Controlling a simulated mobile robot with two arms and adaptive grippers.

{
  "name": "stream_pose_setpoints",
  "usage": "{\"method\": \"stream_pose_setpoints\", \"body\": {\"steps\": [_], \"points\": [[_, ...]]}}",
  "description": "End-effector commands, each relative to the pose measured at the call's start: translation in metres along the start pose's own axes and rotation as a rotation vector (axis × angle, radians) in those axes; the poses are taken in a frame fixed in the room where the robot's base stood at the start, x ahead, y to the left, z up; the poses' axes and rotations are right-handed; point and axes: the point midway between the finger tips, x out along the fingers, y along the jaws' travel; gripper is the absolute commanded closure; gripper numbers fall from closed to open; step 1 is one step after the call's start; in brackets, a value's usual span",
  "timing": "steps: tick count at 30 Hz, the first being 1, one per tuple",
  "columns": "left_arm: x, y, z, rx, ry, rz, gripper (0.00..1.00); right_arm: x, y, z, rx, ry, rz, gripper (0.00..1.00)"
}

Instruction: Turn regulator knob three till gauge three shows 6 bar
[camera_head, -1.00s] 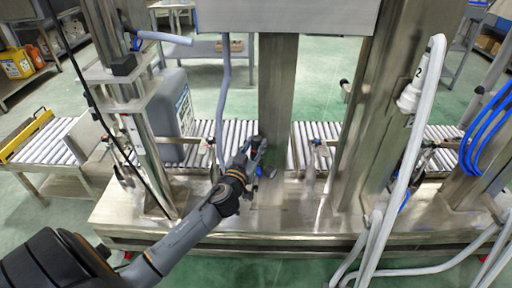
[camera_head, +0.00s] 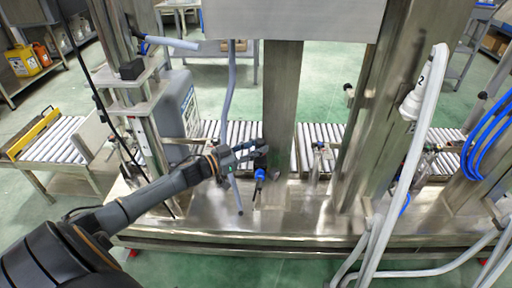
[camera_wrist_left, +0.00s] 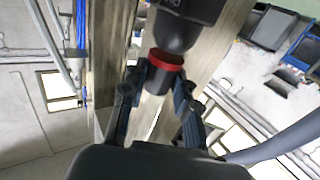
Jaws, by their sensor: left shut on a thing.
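In the left wrist view, a dark knob (camera_wrist_left: 154,77) with a red ring (camera_wrist_left: 166,58) sits at the end of a dark rounded body (camera_wrist_left: 182,24). My left gripper (camera_wrist_left: 160,86) is shut on this knob, one finger on each side. In the head view my left gripper (camera_head: 251,152) reaches in from the left, beside the steel column (camera_head: 282,100). A small dark part with a blue piece (camera_head: 260,174) shows just below the fingers. I cannot read a knob number, and no gauge face can be made out. My right gripper is not in view.
A roller conveyor (camera_head: 315,133) runs behind the steel base (camera_head: 300,207). A grey hose (camera_head: 230,95) hangs left of the column. A grey canister (camera_head: 176,105) stands further left. White hoses (camera_head: 412,150) and blue hoses (camera_head: 478,140) are at the right.

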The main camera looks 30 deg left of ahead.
Motion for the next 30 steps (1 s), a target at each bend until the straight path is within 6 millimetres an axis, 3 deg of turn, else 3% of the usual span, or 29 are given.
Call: {"method": "stream_pose_setpoints", "body": {"steps": [14, 15, 18, 30], "points": [[-0.0022, -0.0058, 0.0021, 0.003, -0.008, 0.003, 1.00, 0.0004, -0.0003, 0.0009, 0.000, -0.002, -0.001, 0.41], [-0.0022, -0.0058, 0.0022, 0.003, -0.008, 0.003, 0.68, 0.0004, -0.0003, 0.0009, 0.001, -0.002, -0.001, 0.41], [-0.0021, -0.0053, 0.0020, 0.003, -0.008, 0.004, 0.48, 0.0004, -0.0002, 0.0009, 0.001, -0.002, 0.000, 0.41], [-0.0052, -0.0022, 0.0018, 0.000, -0.005, 0.011, 0.46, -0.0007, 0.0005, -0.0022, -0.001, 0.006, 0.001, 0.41]]}}
